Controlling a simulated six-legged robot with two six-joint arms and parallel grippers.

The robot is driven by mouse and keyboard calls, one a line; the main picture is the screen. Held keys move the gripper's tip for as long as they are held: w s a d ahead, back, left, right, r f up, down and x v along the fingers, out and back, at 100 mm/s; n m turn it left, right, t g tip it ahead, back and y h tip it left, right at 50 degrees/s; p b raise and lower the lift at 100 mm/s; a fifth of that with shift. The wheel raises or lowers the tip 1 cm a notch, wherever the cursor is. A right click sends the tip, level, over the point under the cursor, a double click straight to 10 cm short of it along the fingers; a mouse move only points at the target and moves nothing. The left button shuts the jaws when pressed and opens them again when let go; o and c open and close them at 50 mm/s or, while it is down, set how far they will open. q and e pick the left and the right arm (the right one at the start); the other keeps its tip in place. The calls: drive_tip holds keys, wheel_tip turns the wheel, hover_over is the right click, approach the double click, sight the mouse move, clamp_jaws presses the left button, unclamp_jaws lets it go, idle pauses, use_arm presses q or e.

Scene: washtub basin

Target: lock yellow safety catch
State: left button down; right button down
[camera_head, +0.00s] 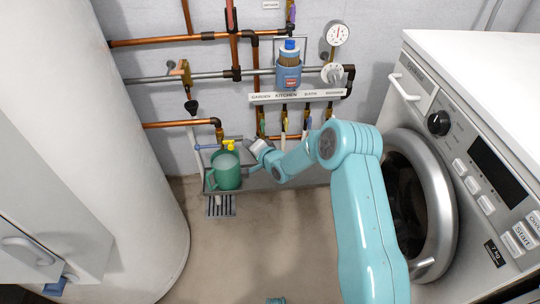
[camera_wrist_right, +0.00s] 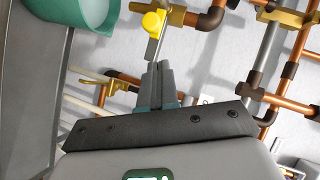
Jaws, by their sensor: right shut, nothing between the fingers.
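The yellow safety catch (camera_head: 229,145) sits on a brass fitting on the wall, just above a green watering can. In the right wrist view the yellow catch (camera_wrist_right: 153,21) is a rounded piece near the top, with a thin metal lever running down from it toward my fingertips. My right gripper (camera_head: 250,144) is shut and empty, just right of the catch. In the right wrist view its shut fingertips (camera_wrist_right: 158,64) are close to the lever's lower end; I cannot tell whether they touch. My left gripper does not show.
Copper pipes (camera_head: 165,41) and valves cover the wall. A large white cylinder (camera_head: 120,150) stands left. The middle floor is clear.

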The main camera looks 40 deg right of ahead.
drive_tip(key=p+v, duration=0.2)
drive_tip(key=v, duration=0.7)
drive_tip(key=shift+s+a+r+p, duration=0.15)
drive_tip(key=shift+s+a+p, duration=0.05)
drive_tip(key=shift+s+p, duration=0.15)
